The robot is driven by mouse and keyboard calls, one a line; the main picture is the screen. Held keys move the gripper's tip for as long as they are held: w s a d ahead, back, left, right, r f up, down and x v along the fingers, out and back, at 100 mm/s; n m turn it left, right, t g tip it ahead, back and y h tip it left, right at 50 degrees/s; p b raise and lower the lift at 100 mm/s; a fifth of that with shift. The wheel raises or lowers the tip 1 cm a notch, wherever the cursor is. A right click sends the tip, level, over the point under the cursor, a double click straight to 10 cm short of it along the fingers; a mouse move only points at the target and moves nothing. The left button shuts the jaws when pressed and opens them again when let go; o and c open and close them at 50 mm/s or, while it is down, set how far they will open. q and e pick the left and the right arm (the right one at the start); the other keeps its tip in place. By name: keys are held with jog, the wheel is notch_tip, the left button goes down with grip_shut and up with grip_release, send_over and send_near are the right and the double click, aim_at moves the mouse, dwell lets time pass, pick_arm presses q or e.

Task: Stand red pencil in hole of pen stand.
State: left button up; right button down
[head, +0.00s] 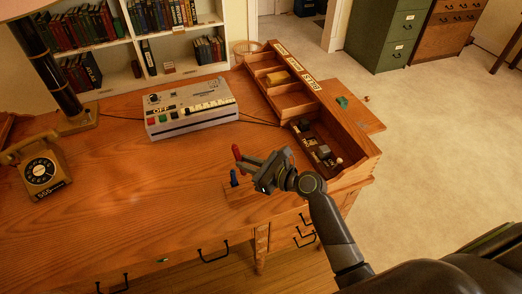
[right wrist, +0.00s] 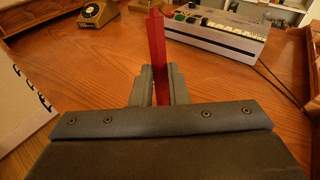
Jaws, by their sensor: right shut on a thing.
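My right gripper (head: 249,168) is shut on the red pencil (head: 237,152), above the right part of the desk. In the right wrist view the red pencil (right wrist: 157,45) rises between the two fingers (right wrist: 154,88), roughly upright. A wooden block that looks like the pen stand (head: 236,192) sits just below the gripper, its colour close to the desk's. A blue pen or pencil (head: 233,177) stands up at it. The holes and the pencil's lower end are hidden, so I cannot tell whether the pencil is in a hole. My left gripper is not in view.
A grey machine with coloured keys (head: 192,107) stands at the back of the desk (head: 130,200). A telephone (head: 41,168) and a lamp (head: 69,95) are at the left. A compartmented wooden tray (head: 345,150) lies to the right. The desk's middle is clear.

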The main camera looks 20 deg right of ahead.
jog(key=w+d+f+m+t+h+b, duration=0.1)
jog(key=f+b, duration=0.2)
jog(key=f, duration=0.1)
jog(key=d+f+m+t+h+b, duration=0.1)
jog(key=d+f+t+b, duration=0.1)
jog(key=f+b, duration=0.1)
jog(key=w+d+f+m+t+h+b, duration=0.1)
jog(key=d+f+m+b, duration=0.1)
jog(key=f+b, duration=0.2)
jog(key=shift+w+f, duration=0.3)
jog(key=shift+f, duration=0.35)
dwell(0.5)
jog(key=c, duration=1.3)
grip_release()
jog(key=shift+c, duration=0.2)
jog(key=shift+s, duration=0.1)
jog(key=b+v, duration=0.3)
jog(key=v, duration=1.4)
jog(key=shift+s+a, duration=0.15)
jog(key=shift+s, duration=0.05)
